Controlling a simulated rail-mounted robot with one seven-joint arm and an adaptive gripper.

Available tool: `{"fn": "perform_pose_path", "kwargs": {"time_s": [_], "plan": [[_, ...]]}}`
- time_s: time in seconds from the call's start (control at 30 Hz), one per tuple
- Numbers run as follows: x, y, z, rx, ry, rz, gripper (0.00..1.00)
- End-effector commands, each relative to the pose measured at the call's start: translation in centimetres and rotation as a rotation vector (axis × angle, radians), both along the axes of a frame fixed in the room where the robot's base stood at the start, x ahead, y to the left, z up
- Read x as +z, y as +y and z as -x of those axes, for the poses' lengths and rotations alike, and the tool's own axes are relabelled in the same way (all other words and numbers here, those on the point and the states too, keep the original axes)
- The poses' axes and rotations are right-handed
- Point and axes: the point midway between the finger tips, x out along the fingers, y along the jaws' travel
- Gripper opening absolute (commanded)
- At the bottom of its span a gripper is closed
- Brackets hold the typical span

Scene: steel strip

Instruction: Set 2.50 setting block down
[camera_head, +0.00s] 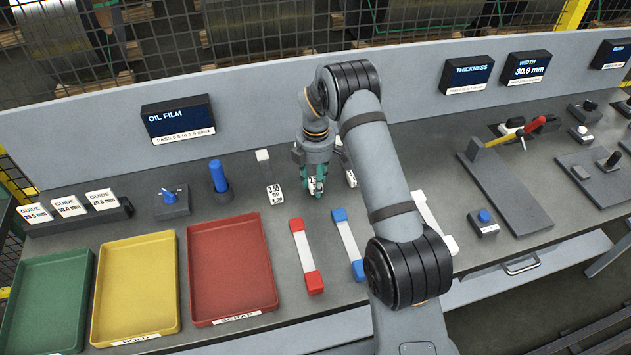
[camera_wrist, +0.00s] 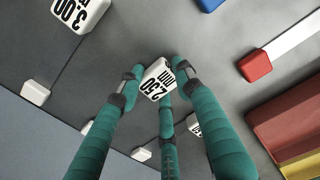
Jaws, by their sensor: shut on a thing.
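The 2.50 setting block is a small white block with black print, sitting between the teal fingers in the wrist view (camera_wrist: 158,80). It also shows in the head view (camera_head: 311,184), partly covered by the fingers. My gripper (camera_head: 314,190) is shut on it, with its fingers around the block in the wrist view (camera_wrist: 157,75). The gripper points down at the grey bench top, towards the back of the bench. I cannot tell whether the block touches the bench or hangs just above it.
A white printed block (camera_head: 276,193) stands left of my gripper. A block marked 3.00 (camera_wrist: 80,12) shows in the wrist view. Red-ended (camera_head: 307,257) and blue-ended (camera_head: 349,243) strips lie in front. A blue cylinder (camera_head: 219,177) and red tray (camera_head: 232,270) are further left.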

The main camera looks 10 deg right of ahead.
Motion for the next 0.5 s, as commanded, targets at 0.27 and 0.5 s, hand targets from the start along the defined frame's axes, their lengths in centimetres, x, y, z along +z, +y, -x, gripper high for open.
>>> {"fn": "perform_pose_path", "kwargs": {"time_s": [0.27, 0.5], "plan": [[-0.56, 0.00, -0.02, 0.000, -0.001, 0.000, 0.35], [-0.49, 0.00, -0.01, 0.000, 0.000, 0.000, 0.49]]}}
